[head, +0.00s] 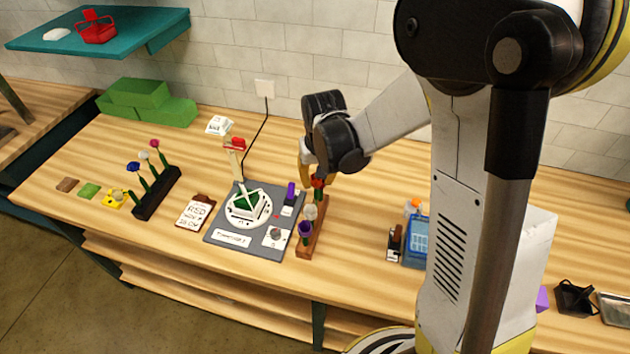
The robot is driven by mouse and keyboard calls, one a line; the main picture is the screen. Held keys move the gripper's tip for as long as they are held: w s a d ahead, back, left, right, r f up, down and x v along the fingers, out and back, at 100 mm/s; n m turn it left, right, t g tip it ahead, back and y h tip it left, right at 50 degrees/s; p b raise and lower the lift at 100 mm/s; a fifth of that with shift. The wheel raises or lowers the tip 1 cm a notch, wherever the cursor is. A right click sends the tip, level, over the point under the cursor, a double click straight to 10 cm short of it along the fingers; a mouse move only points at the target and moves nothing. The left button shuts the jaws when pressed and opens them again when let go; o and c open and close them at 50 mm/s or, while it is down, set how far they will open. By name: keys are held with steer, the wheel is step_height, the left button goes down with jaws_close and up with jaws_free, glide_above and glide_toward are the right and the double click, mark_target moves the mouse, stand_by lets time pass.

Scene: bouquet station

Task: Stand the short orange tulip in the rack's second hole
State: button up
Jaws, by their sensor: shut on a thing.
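A brown wooden rack (318,238) stands on the table, running away from the front edge. A purple tulip (305,229) and a white tulip (310,212) stand in its near part. My gripper (309,180) is over the rack's far part, pointing down, with yellow fingers. It is shut on an orange-red tulip (318,182), whose bloom and a bit of green stem show at the fingertips. I cannot tell whether the stem's lower end is in a hole or just above the rack. My wrist partly hides the far end.
Left of the rack is a grey board (222,226) with a green-and-white device and a purple marker. A black rack (157,195) with several flowers stands further left.

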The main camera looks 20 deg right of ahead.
mark_target(316, 191)
steer(key=shift+w+a+f+b, duration=0.15)
steer(key=shift+f+b, duration=0.15)
steer(key=shift+f, duration=0.2)
steer(key=shift+f+b, duration=0.5)
steer(key=shift+f, duration=0.2)
steer(key=shift+r, duration=0.15)
steer(key=shift+f+b, duration=1.85)
steer(key=shift+b, duration=0.5)
stand_by(2.9)
stand_by(0.7)
steer(key=o, duration=0.8)
steer(key=shift+c, duration=0.2)
